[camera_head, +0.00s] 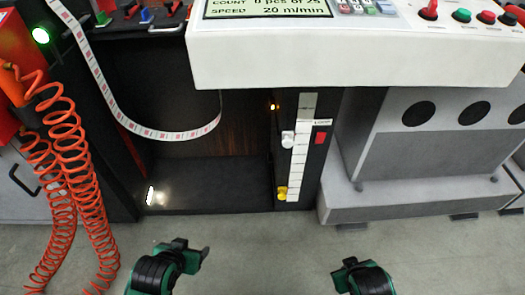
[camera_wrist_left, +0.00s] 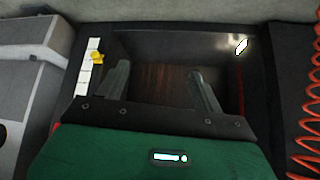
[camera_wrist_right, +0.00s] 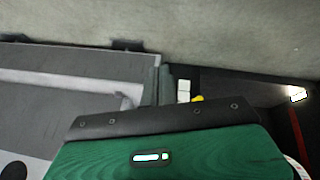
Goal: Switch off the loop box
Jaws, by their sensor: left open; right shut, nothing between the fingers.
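The loop box (camera_head: 205,198) is a dark open recess under the white console, with a label strip (camera_head: 150,130) hanging in a loop inside it. Its right-hand post bears a white scale (camera_head: 300,160), a white knob (camera_head: 288,139), a yellow knob (camera_head: 281,193), a red switch (camera_head: 320,138) and a lit orange lamp (camera_head: 275,106). My left gripper (camera_head: 190,252) is open and empty in front of the box; its fingers (camera_wrist_left: 160,88) show apart in the left wrist view. My right gripper (camera_head: 350,262) is shut and empty, low and right of the post; its fingers (camera_wrist_right: 158,85) are together.
Coiled orange hoses (camera_head: 75,200) hang at the left. The white console (camera_head: 300,60) overhangs the post. A grey cabinet (camera_head: 425,150) with round holes stands at the right. The floor (camera_head: 260,255) in front is clear.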

